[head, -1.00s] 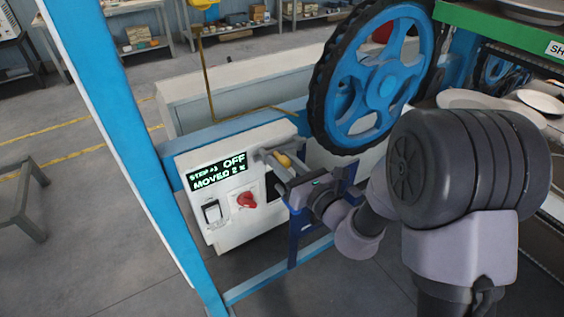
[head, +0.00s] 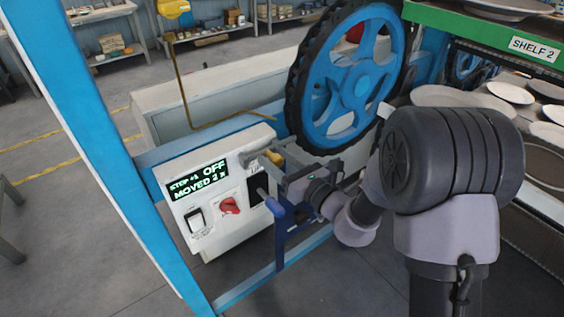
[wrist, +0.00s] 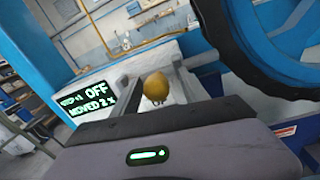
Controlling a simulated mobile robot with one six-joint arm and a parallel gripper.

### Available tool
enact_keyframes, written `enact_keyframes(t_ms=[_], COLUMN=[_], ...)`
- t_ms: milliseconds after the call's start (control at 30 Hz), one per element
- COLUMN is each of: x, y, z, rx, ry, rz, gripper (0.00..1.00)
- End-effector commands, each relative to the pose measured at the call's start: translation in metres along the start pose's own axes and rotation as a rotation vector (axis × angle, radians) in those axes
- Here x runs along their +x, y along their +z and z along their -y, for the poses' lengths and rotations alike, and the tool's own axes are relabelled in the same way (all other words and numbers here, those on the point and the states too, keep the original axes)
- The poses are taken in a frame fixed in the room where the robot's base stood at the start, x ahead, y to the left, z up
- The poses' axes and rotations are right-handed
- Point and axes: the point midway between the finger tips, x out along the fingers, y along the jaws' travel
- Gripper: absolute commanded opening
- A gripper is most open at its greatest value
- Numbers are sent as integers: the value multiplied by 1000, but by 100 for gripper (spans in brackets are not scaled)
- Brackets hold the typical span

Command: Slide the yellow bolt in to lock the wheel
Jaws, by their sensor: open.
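The yellow bolt (head: 274,157) shows its rounded yellow end at the upper right of the white control box, beside the wheel. It also shows in the wrist view (wrist: 156,88). The large blue wheel (head: 345,90) with a dark toothed rim stands upright behind it. My gripper (head: 268,163) is open, its two fingers reaching toward the box on either side of the yellow end. In the wrist view the yellow end sits between the fingers, with visible gaps at both sides. The bolt's shaft and hole are hidden.
The control box (head: 212,235) carries a display (head: 198,180) reading OFF, a black switch (head: 196,219) and a red knob (head: 230,205). A blue frame post (head: 105,150) stands at the left. Plates (head: 510,92) lie on the rack at right.

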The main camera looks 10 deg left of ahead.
Motion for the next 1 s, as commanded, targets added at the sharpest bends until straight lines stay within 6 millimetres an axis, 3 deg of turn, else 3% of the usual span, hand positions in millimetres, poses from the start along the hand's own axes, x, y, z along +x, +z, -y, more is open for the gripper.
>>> enact_keyframes(t_ms=[167, 600, 700, 1000], x=[-22, -144, -162, -174], y=[1, 1, 0, 0], z=[1, 2, 1, 0], rx=[1, 3, 1, 0], ry=[-3, -8, -5, 0], rz=[-1, 1, 0, 0], gripper=[52, 52, 52, 52])
